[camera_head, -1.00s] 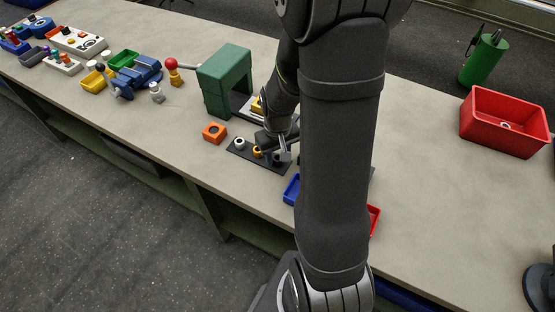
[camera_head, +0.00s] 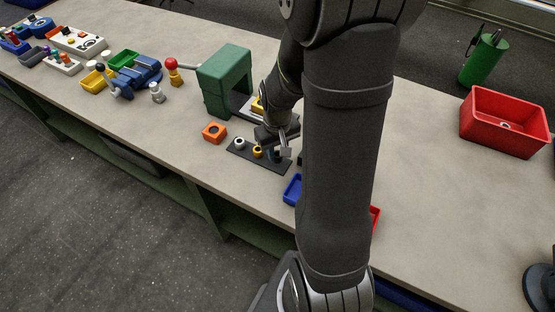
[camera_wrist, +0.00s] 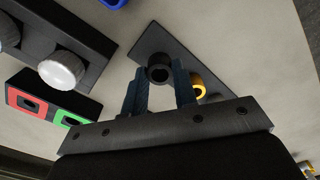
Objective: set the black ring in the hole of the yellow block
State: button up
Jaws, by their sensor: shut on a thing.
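The black ring (camera_wrist: 160,68) is between the two fingertips of my gripper (camera_wrist: 160,74) in the wrist view, and the jaws are shut on it. It shows over the dark plate (camera_wrist: 185,52); I cannot tell how far it is above it. In the head view my gripper (camera_head: 285,150) is at the right end of that plate. A yellow block (camera_head: 257,105) shows partly under the green press-like frame (camera_head: 225,80), behind my gripper; its hole cannot be made out.
A yellow ring (camera_head: 257,151) and a white ring (camera_head: 239,143) stand on the plate. An orange block with a hole (camera_head: 214,132) is to the left. A blue tray (camera_head: 292,190) lies in front. Bench space right of my arm, before the red bin (camera_head: 500,125), is clear.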

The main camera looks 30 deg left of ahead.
jog(key=shift+r, duration=0.6)
jog(key=w+a+r, duration=0.4)
jog(key=w+a, duration=0.3)
jog(key=w, duration=0.1)
jog(key=w+a+r, duration=0.4)
jog(key=w+a, duration=0.3)
jog(key=w, duration=0.1)
jog(key=shift+s+f, duration=0.15)
jog(key=shift+f, duration=0.95)
jog(key=shift+s+f, duration=0.1)
jog(key=shift+f, duration=1)
jog(key=shift+f, duration=1)
jog(key=o, duration=1)
jog(key=shift+o, duration=0.2)
jog(key=shift+r, duration=0.1)
notch_tip(320, 180, up, 7)
